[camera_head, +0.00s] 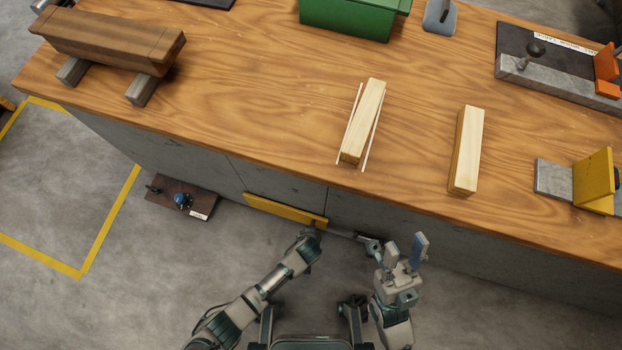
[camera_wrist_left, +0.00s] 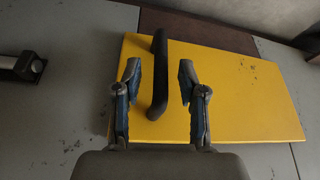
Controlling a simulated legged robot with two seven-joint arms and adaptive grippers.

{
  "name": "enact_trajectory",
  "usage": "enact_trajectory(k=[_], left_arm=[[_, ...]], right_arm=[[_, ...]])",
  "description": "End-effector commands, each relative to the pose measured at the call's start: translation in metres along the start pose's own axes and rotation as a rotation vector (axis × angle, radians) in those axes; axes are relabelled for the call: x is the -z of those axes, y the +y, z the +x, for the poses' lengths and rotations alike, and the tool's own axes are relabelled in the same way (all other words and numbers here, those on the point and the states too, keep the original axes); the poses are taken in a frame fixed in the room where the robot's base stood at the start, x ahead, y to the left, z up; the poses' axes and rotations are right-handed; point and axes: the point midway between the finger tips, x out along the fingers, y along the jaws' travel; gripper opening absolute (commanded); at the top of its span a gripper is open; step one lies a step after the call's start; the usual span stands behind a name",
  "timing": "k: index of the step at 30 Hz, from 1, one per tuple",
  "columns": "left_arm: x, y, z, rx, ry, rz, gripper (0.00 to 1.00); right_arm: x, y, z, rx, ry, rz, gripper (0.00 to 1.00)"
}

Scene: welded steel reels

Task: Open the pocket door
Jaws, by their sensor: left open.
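The yellow pocket door (camera_head: 284,208) sits low on the front of the grey bench, seen from above. In the left wrist view the door (camera_wrist_left: 235,95) is a flat yellow panel with a black bar handle (camera_wrist_left: 159,60). My left gripper (camera_wrist_left: 158,80) is open, one finger on each side of the handle; I cannot tell whether either finger touches it. In the head view my left gripper's fingers are hard to make out at the door's right end. My right gripper (camera_head: 406,250) is open and empty in front of the bench, right of the door.
The wooden bench top (camera_head: 270,110) carries two wood blocks (camera_head: 364,120) (camera_head: 467,150), a brown beam (camera_head: 110,42) on supports, a green box (camera_head: 350,15) and a yellow bracket (camera_head: 594,180). A brown board with a blue knob (camera_head: 182,200) lies left of the door.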

Motion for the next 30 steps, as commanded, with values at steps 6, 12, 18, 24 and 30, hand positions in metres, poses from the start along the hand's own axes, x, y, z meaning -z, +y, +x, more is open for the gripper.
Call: enact_trajectory(k=[6, 12, 18, 24, 30], left_arm=[[-0.003, 0.001, 0.028, 0.0, -0.002, 0.0, 0.41], [0.001, 0.001, 0.03, 0.0, 0.003, 0.001, 0.41], [0.002, 0.001, 0.029, 0.001, 0.003, 0.0, 0.31], [0.001, 0.001, 0.029, 0.0, 0.002, 0.0, 0.0], [0.001, 0.0, 0.029, 0.0, 0.002, 0.001, 0.0]], right_arm=[[-0.009, 0.001, 0.003, 0.013, 0.036, -0.002, 0.4], [-0.008, 0.0, 0.007, 0.018, 0.048, -0.002, 0.4], [-0.011, 0.001, 0.007, 0.017, 0.044, -0.002, 0.4], [-0.012, 0.001, 0.007, 0.017, 0.043, -0.002, 0.4], [-0.011, 0.001, 0.007, 0.017, 0.044, -0.002, 0.4]])
